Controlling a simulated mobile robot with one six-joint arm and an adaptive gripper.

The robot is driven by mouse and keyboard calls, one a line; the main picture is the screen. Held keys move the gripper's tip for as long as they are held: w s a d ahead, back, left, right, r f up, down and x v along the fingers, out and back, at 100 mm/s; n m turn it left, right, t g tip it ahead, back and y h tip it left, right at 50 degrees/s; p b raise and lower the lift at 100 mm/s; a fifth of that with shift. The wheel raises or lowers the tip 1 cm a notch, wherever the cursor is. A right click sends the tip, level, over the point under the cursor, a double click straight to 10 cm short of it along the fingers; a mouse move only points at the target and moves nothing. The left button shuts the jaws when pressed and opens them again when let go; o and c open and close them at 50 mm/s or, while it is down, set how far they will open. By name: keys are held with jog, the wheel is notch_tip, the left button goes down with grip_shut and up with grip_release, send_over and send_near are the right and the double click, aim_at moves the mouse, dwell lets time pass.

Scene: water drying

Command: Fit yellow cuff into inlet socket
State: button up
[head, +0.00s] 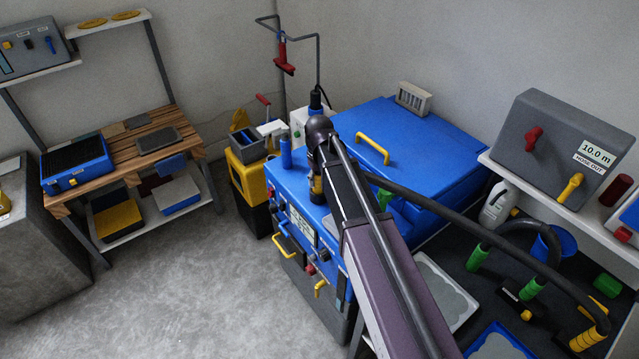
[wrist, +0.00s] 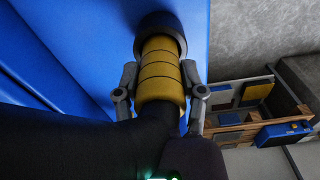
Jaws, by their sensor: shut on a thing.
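The yellow cuff (wrist: 160,72), banded with dark lines, sits between the two grey fingers of my gripper (wrist: 160,92) in the wrist view. My gripper is shut on it. The cuff's far end meets a dark round collar (wrist: 161,24), which looks like the inlet socket, on a blue surface. The cuff looks roughly in line with the collar; how deep it sits is hidden. A black hose (wrist: 60,150) runs from the cuff's near end. In the head view a small yellow part of the cuff (head: 316,186) shows below my wrist, by the blue machine (head: 415,150). My arm hides the socket there.
The black hose (head: 460,212) arches right across the machine to a yellow end (head: 590,338) over the dark bench with green posts (head: 478,257). A yellow handle (head: 373,148) stands on the machine's lid. A wooden workbench (head: 130,160) is at left. Grey floor (head: 160,270) between is clear.

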jog(key=shift+f, duration=0.15)
jog(key=o, duration=1.2)
jog(key=shift+r, duration=0.2)
notch_tip(320, 180, up, 12)
jog(key=p, duration=1.2)
dwell(0.3)
jog(key=s+d+m, duration=0.5)
jog(key=s+d, duration=0.9)
jog(key=s, duration=0.3)
jog(key=shift+s+d, duration=0.35)
